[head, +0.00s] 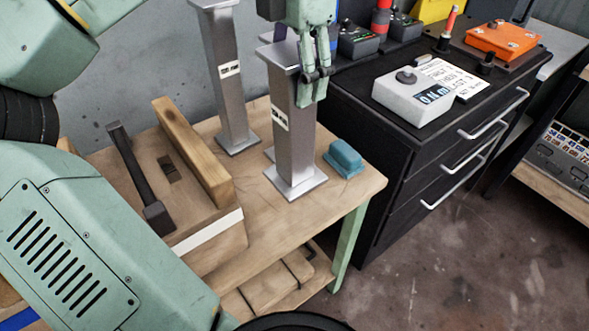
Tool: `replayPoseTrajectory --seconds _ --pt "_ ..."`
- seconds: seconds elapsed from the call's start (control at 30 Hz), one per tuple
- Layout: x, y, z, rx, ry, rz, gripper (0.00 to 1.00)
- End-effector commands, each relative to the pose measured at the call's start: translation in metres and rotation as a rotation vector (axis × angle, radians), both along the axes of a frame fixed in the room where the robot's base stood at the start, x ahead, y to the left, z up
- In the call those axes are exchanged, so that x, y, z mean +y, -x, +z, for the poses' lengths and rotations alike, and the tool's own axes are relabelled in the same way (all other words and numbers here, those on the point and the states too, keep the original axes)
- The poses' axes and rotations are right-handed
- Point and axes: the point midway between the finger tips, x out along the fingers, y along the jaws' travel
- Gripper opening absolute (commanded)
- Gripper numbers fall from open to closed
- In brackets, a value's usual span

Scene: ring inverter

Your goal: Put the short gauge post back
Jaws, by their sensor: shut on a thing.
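The short gauge post (293,135) is a grey metal column with a white label, a square top plate and a square base. It stands upright near the right end of the wooden bench (360,182), its base seemingly on the top. My gripper (318,76) points down at the post's upper right side, its fingers close together and shut on it. The exact contact is hard to see. A taller grey post (229,85) with a label stands behind to the left. A sliver of another base shows behind the short post.
A teal block (344,158) lies right of the short post's base. A black drawer cabinet (420,150) with a grey control box (413,96) stands close on the right.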

Motion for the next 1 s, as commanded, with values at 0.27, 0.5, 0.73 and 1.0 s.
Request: replayPoseTrajectory --seconds 0.27,0.5,0.73,1.0 --pt "0.000 0.001 -0.047 0.002 0.000 -0.002 0.00" --pt "0.000 0.001 -0.067 0.002 0.001 -0.001 0.00" --pt "0.000 0.001 -0.092 0.001 0.001 -0.001 0.00" --pt "0.000 0.001 -0.093 0.001 0.000 -0.001 0.59"
